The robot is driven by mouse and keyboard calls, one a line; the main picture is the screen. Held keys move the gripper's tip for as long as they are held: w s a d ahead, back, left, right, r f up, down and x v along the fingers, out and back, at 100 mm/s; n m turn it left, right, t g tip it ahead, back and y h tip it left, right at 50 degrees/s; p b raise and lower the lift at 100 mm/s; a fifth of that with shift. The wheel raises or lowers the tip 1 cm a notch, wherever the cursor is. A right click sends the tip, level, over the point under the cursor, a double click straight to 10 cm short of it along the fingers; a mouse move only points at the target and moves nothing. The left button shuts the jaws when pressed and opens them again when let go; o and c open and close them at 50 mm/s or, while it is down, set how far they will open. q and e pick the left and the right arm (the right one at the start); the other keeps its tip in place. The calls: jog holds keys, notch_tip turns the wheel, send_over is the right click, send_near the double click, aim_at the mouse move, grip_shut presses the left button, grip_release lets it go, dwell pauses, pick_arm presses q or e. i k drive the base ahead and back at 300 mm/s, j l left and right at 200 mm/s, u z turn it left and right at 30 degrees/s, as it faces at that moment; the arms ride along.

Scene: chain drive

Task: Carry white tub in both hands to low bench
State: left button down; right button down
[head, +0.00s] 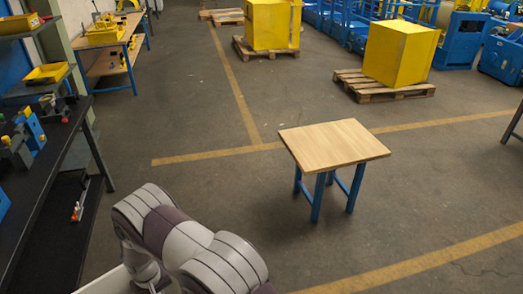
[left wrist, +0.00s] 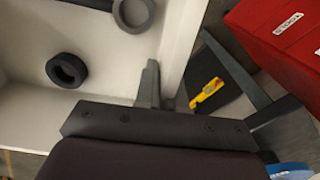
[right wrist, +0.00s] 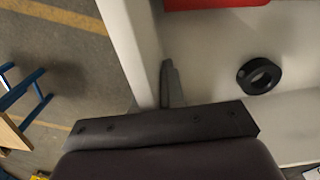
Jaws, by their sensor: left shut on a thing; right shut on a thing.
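The white tub shows only as a sliver of rim (head: 105,284) at the bottom left of the head view, beside my arm. In the left wrist view, my left gripper (left wrist: 165,88) is shut on the tub's wall (left wrist: 183,35), one finger inside. In the right wrist view, my right gripper (right wrist: 160,88) is shut on another stretch of wall (right wrist: 133,40). Inside the tub lie a black ring (left wrist: 66,70) and a grey ring (left wrist: 133,12). The low bench (head: 335,146), with a wooden top and blue legs, stands ahead; its top is bare.
A dark workbench (head: 45,190) with small parts runs along the left. A wooden table (head: 110,55) stands behind it. Yellow boxes (head: 400,53) sit on pallets at the back. The floor around the low bench is clear. A red object (left wrist: 275,40) shows in the left wrist view.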

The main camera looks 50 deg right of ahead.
aim_at(332, 142)
jog(key=l+z, duration=0.1)
jog(key=z, duration=1.85)
jog(key=i+l+z, duration=0.15)
jog(key=i+z, duration=0.2)
jog(key=i, duration=0.5)
jog(key=i+z, duration=0.35)
jog(key=i, duration=0.5)
jog(key=i+z, duration=0.15)
jog(key=i, duration=0.75)
jog(key=i+j+z, duration=0.1)
jog(key=i, duration=0.75)
jog(key=i+u, duration=0.7)
jog(key=u, duration=0.2)
jog(key=i+l+u, duration=0.25)
jog(key=u, duration=0.25)
jog(key=i+u, duration=0.1)
jog(key=u, duration=0.6)
